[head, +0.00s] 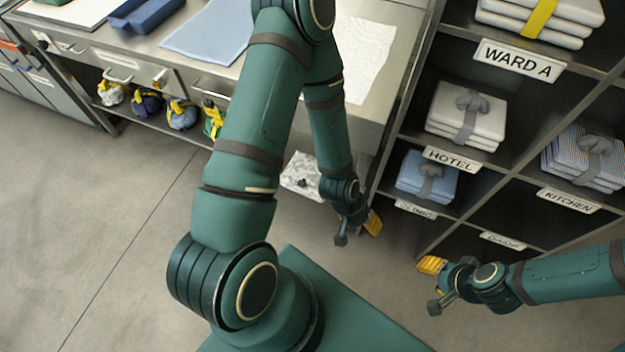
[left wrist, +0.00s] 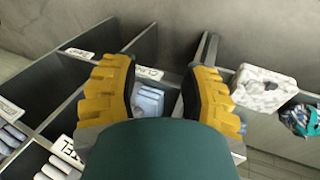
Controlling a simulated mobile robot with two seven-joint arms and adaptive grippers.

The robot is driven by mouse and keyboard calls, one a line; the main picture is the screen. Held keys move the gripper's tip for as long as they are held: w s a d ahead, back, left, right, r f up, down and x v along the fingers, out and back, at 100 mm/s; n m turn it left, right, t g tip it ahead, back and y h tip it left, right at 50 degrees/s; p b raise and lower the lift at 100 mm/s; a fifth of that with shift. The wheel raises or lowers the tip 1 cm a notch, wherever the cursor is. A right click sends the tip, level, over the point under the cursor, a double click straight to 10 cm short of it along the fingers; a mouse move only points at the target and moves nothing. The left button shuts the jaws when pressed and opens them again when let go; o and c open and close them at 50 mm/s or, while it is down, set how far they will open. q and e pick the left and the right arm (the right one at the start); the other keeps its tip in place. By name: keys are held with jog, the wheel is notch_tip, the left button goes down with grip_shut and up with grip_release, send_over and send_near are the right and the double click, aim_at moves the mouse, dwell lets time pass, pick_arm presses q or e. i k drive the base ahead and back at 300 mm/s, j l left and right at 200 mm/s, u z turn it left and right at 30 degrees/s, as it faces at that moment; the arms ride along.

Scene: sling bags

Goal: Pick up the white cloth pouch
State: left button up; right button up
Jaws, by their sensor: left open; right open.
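A small white pouch (head: 112,92) with a yellow tie sits at the left end of the low shelf under the steel counter in the head view. It stands beside a navy pouch (head: 147,102), a light blue pouch (head: 183,115) and a green pouch (head: 214,121). My left gripper (head: 357,231) is open and empty, well to the right of the white pouch, near the rack. Its yellow fingers (left wrist: 158,92) are spread apart in the left wrist view, where the white pouch does not show. My right gripper (head: 433,284) is open and empty at lower right.
A white patterned box (head: 300,176) with a dark opening is partly behind my left arm; it also shows in the left wrist view (left wrist: 264,90). A labelled rack (head: 440,150) with folded linens stands at right. A blue cloth (head: 210,38) lies on the counter. The left floor is clear.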

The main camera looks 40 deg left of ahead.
aim_at(287, 182)
jog(key=j+z, duration=0.15)
jog(key=z, duration=0.2)
jog(key=j+z, duration=0.1)
jog(key=z, duration=0.25)
jog(key=j+z, duration=0.15)
jog(key=z, duration=0.2)
jog(key=k+j+z, duration=0.4)
jog(key=j+z, duration=0.2)
jog(key=j, duration=0.25)
jog(key=k+j, duration=0.35)
jog(key=j, duration=0.2)
jog(key=k+j+z, duration=0.1)
jog(key=k+j, duration=0.25)
jog(key=j, duration=0.2)
